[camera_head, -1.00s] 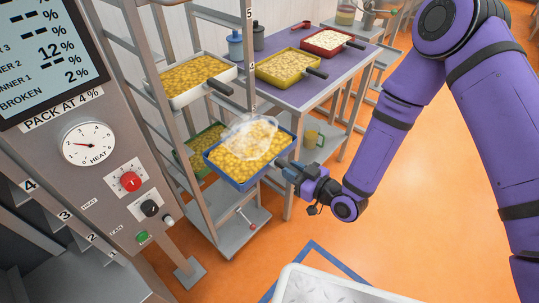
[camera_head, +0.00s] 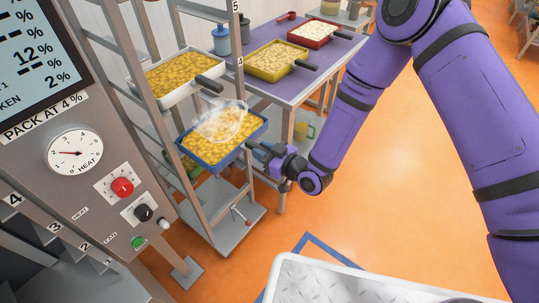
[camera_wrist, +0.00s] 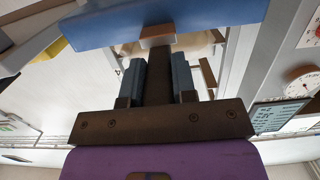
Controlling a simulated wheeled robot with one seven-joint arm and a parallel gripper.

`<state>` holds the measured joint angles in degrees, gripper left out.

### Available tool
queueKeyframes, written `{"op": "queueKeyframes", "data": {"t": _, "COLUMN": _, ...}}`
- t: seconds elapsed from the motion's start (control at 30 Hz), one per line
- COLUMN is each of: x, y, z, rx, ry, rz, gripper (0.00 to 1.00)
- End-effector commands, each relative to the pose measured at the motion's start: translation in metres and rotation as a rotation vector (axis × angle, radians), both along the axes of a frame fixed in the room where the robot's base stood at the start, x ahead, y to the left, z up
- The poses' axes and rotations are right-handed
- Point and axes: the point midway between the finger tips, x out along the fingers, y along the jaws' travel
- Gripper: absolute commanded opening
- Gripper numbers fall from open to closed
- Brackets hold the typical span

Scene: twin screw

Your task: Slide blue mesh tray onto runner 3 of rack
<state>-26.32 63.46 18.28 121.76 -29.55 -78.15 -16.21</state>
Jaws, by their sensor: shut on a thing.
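The blue tray (camera_head: 213,166) is full of yellow pieces, with a pale translucent bulge over them. Its dark handle points right toward my gripper (camera_head: 258,152), which is shut on it. In the wrist view my gripper (camera_wrist: 158,85) has its two fingers on either side of the dark handle, and the blue tray wall (camera_wrist: 170,25) crosses the top. The tray is at the grey rack (camera_head: 234,110), below the white tray (camera_head: 170,93). Whether its edges rest on a runner is hidden. A green tray shows partly behind it, lower in the rack.
The control panel (camera_head: 95,180) with dial and knobs stands at the left. A purple-topped table (camera_head: 262,88) behind the rack holds a yellow tray (camera_head: 276,72) and a red tray (camera_head: 320,43). A white-rimmed metal tray (camera_head: 340,285) is at the bottom. Orange floor is clear at right.

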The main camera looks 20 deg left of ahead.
Motion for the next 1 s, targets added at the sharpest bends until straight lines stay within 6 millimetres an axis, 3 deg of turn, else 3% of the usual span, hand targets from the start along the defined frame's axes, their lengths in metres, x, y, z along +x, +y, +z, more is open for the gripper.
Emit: {"op": "queueKeyframes", "data": {"t": 1.0, "x": 0.037, "y": 0.091, "z": 0.001, "rx": 0.005, "ry": -0.002, "rz": 0.001, "gripper": 0.00}}
